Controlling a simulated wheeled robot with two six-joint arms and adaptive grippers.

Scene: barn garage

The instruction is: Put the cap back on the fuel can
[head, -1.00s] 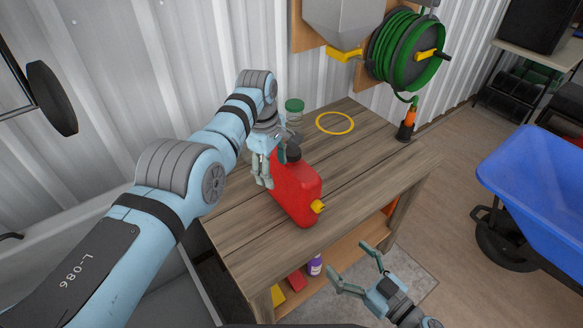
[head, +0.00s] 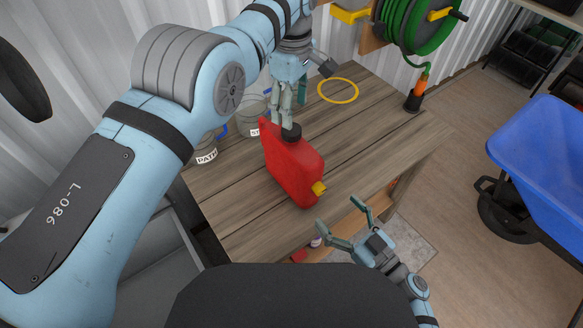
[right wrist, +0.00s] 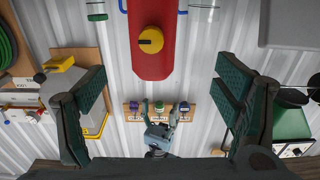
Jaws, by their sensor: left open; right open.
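The red fuel can (head: 290,171) stands upright on the wooden workbench. A black cap (head: 292,133) sits at its top opening; I cannot tell whether it is seated. A yellow knob (head: 319,188) is low on the can's side; it also shows in the right wrist view on the red can (right wrist: 151,40). My left gripper (head: 287,122) is open and points down, with its fingertips at the black cap; contact is unclear. My right gripper (head: 338,212) is open and empty in front of the bench, apart from the can. Its spread fingers frame the right wrist view.
The workbench (head: 236,205) has free room around the can. A yellow ring (head: 338,90) lies behind it, and labelled clear jars (head: 207,152) stand to the left. An orange hose nozzle (head: 418,88) stands at the back right. A blue wheelbarrow (head: 543,150) is on the floor right.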

